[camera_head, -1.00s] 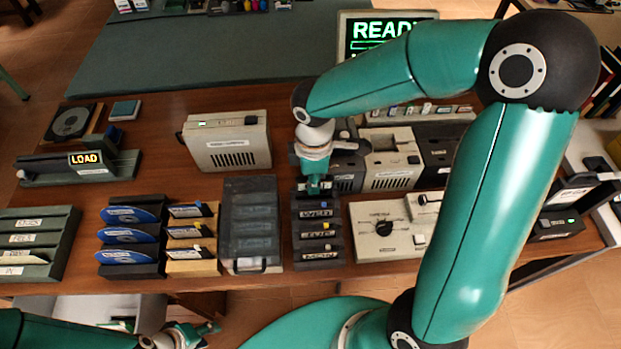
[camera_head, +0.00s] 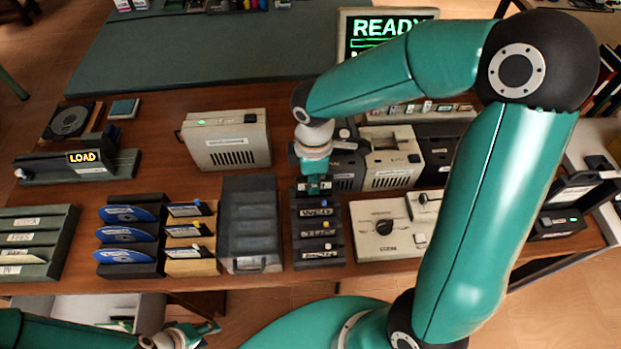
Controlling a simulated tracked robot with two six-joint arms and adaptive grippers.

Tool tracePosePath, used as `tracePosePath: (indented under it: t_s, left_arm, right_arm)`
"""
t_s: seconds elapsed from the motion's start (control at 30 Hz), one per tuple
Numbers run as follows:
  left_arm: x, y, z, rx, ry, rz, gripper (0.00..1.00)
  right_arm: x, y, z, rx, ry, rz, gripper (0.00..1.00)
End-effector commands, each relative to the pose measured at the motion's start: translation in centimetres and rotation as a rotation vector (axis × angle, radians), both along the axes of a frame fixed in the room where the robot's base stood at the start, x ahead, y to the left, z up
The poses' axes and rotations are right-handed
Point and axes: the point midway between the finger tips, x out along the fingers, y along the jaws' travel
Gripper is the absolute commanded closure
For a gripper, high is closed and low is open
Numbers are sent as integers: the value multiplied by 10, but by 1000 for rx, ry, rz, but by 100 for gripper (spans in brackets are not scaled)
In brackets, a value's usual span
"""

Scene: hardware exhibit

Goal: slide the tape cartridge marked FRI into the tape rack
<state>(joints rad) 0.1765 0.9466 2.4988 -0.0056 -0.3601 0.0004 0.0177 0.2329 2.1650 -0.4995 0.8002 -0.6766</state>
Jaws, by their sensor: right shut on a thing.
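The dark tape rack (camera_head: 319,243) stands on the wooden table, with stepped labelled rows that seem to read WED, TUE and MON from the middle to the near end. My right gripper (camera_head: 314,187) points down at the rack's far end. It is shut on a dark tape cartridge, mostly hidden by the fingers and wrist. The FRI mark cannot be read, and how far the cartridge sits in a slot cannot be told. My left gripper (camera_head: 205,331) is low at the bottom left, away from the rack and in front of the table's near edge; its fingers are too small to judge.
A grey lidded case (camera_head: 250,225) stands close left of the rack. A beige box with a black knob (camera_head: 388,228) is close on its right. Beige and dark drive units (camera_head: 391,165) stand behind right. Blue discs (camera_head: 127,235) sit in holders further left.

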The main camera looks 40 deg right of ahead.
Motion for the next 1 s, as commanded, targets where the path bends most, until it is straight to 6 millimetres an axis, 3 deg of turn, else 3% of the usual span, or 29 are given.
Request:
tracePosePath:
  t_s: [0.5, 0.97, 1.0]
  left_arm:
    - [0, 0, -21, 0, 0, 0, 60]
    - [0, 0, -20, 0, 0, 0, 60]
    - [0, 0, -20, 0, 0, 0, 60]
  right_arm:
    - [0, 0, -24, 0, 0, 1, 100]
    - [0, 1, -24, 0, 0, 1, 100]
    - [0, 0, -24, 0, 0, 1, 79]
